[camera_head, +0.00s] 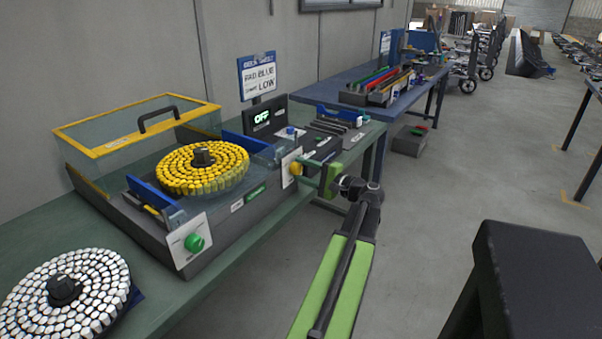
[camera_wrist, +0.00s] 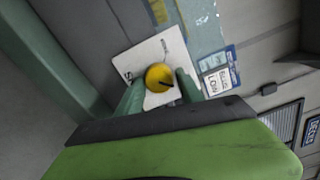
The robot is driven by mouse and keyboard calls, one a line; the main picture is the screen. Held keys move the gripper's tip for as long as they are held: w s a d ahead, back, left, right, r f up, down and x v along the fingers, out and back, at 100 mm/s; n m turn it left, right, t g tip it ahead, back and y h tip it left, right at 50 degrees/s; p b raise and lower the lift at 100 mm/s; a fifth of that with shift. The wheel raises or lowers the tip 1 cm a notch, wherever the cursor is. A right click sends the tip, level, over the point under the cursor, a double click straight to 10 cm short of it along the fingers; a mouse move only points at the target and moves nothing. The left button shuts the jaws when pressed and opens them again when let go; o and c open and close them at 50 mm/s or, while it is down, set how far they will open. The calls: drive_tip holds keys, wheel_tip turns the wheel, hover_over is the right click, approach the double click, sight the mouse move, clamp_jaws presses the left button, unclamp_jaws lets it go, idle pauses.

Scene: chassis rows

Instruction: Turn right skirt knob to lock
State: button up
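The right skirt knob (camera_head: 296,168) is yellow and sits on a white plate at the right end of the machine's front skirt. In the wrist view the yellow knob (camera_wrist: 158,78) has a dark pointer mark toward its lower right, and the white plate (camera_wrist: 146,57) shows lettering. My gripper (camera_head: 306,169) reaches in from the right, close to the knob. In the wrist view the green fingers of my gripper (camera_wrist: 161,92) are apart, one on each side of the knob. Whether they touch it is not clear. A green knob (camera_head: 194,243) is on the left skirt plate.
The machine (camera_head: 150,225) stands on a green bench and holds a round tray of yellow-capped vials (camera_head: 202,170). A clear cover (camera_head: 140,122) with yellow edges is behind. Its display (camera_head: 262,118) reads OFF. A tray of white-capped vials (camera_head: 66,295) is at lower left. Floor on the right is mostly open.

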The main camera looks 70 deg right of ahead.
drive_tip(key=shift+o, duration=1.2)
drive_tip(key=shift+s, duration=0.1)
drive_tip(key=v, duration=1.7)
drive_tip(key=shift+s+a+f, duration=0.1)
